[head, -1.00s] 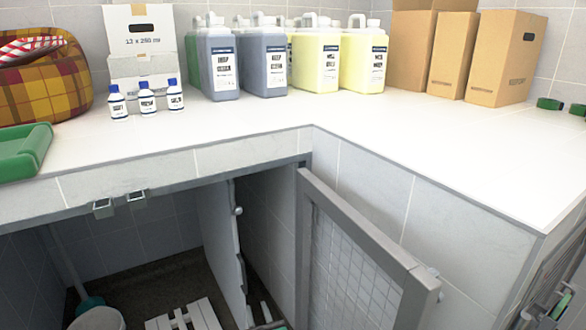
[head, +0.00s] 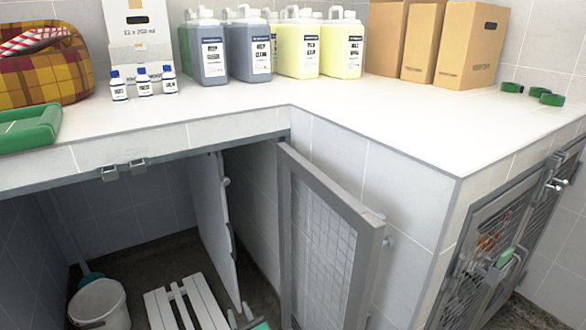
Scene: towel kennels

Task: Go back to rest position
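In the head view only a small part of what appears to be my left gripper (head: 240,315) shows at the bottom edge, low in front of the kennel opening beneath the counter. Its small pale tips are cut off by the frame, and I cannot tell whether it is open or shut. I see nothing clearly held in it. A teal-green piece lies at the bottom edge just right of it, too cropped to identify. My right gripper is not in view.
An open mesh door (head: 325,235) stands right of the gripper. The white counter (head: 300,95) holds jugs (head: 250,45), cartons (head: 470,45), small bottles (head: 143,83) and a green tray (head: 28,128). A bucket (head: 100,303) and slatted board (head: 185,300) are below. Mesh doors (head: 490,235) stand right.

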